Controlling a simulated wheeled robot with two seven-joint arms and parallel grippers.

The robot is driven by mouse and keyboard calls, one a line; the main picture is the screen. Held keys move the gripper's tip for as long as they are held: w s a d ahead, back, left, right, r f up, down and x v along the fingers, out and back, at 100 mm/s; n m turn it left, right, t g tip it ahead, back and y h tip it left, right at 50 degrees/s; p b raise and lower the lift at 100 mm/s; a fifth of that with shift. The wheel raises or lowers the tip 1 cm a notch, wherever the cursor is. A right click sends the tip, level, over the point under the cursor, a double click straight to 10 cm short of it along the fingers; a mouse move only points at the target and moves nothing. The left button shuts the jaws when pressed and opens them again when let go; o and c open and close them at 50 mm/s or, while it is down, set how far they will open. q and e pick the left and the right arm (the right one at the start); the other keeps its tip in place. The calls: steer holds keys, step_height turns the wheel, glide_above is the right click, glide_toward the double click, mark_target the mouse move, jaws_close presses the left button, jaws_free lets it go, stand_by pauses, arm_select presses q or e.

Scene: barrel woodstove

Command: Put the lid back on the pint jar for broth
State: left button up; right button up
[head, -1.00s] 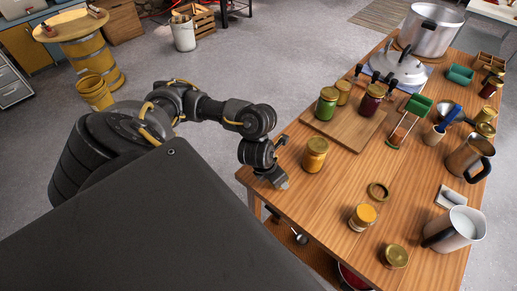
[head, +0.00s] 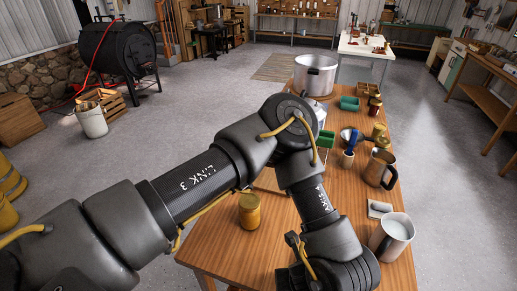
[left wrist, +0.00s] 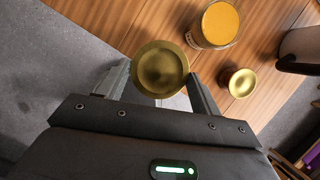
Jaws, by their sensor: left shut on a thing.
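My left gripper (left wrist: 160,82) is shut on a round gold lid (left wrist: 160,65), with a finger on either side of its rim. An open glass jar of orange liquid (left wrist: 216,22) stands on the wooden table beyond the held lid, slightly right, in the left wrist view. The lid is apart from the jar's mouth in that picture; its height above the table is hard to tell. My right gripper is not in view.
A smaller gold-topped piece (left wrist: 238,82) stands right of the open jar. A pitcher of white liquid (head: 392,237), a metal jug (head: 380,168) and a large pot (head: 315,75) stand along the table.

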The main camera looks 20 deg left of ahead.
arm_select(q)
steer(key=w+a+r+n+g, duration=0.3)
steer(key=a+n, duration=0.5)
steer(key=n, duration=0.5)
steer(key=w+a+r+n+g, duration=0.3)
steer(key=a+r+n+g, duration=0.2)
steer(key=n, duration=0.9)
steer(key=a, duration=0.3)
steer(key=shift+a+h+b, duration=0.35)
steer(key=shift+h+b, duration=0.05)
steer(key=shift+s, duration=0.1)
